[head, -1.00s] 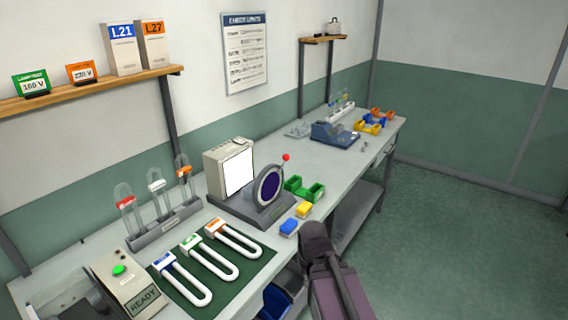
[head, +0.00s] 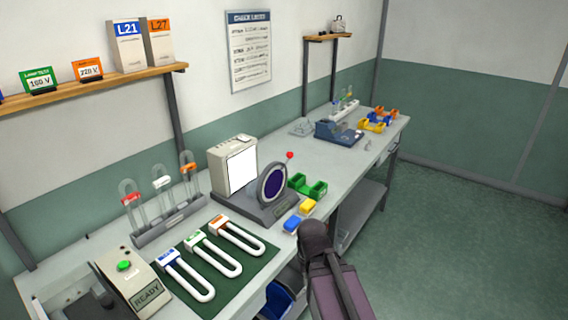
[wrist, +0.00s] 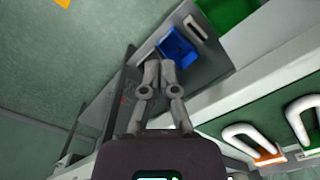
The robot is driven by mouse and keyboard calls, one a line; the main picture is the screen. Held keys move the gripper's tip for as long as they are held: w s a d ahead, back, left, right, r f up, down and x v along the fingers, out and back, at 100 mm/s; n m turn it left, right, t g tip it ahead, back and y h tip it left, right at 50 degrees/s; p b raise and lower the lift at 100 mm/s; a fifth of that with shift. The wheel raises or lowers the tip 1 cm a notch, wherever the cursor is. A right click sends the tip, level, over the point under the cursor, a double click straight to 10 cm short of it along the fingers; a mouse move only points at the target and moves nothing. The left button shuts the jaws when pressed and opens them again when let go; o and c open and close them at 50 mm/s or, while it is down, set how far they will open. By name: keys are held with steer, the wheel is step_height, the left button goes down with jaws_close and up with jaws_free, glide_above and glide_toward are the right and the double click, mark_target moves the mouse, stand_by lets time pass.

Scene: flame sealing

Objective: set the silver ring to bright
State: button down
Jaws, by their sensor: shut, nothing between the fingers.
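The silver ring (head: 260,185) stands upright around a dark purple disc (head: 274,183) on a grey stand (head: 268,211) on the bench in the head view. A red ball on a thin stem (head: 290,155) sticks up at the ring's upper right. A box with a bright white panel (head: 243,170) stands just to its left. The ring does not show in the wrist view. My gripper (wrist: 159,66) is shut and empty in the wrist view, apart from the bench things. In the head view my arm is at the bench's front edge, and the fingers cannot be made out.
White U-shaped tubes lie on a green mat (head: 248,289) in front. A rack of upright tubes (head: 168,228) stands left. Open floor (head: 450,240) lies to the right.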

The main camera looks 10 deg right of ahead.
stand_by(0.3)
steer(key=c, duration=0.7)
jaws_free()
steer(key=shift+w+r, duration=0.15)
steer(key=o, duration=0.3)
steer(key=shift+w+r+p, duration=0.25)
steer(key=shift+w+p, duration=0.05)
steer(key=shift+p, duration=0.1)
steer(key=shift+o, duration=0.3)
steer(key=w+r+p, duration=0.6)
steer(key=w, duration=0.2)
steer(key=shift+w+d+r+p, duration=0.2)
steer(key=shift+w+r+p, duration=0.05)
steer(key=shift+r+p, duration=0.05)
step_height(320, 180, up, 24)
steer(key=m+y+p, duration=0.2)
steer(key=p, duration=2.1)
glide_above(290, 152)
steer(key=d, duration=0.2)
steer(key=shift+d+f, duration=0.1)
steer(key=shift+f, duration=0.1)
steer(key=shift+s+f, duration=0.1)
steer(key=shift+f, duration=0.05)
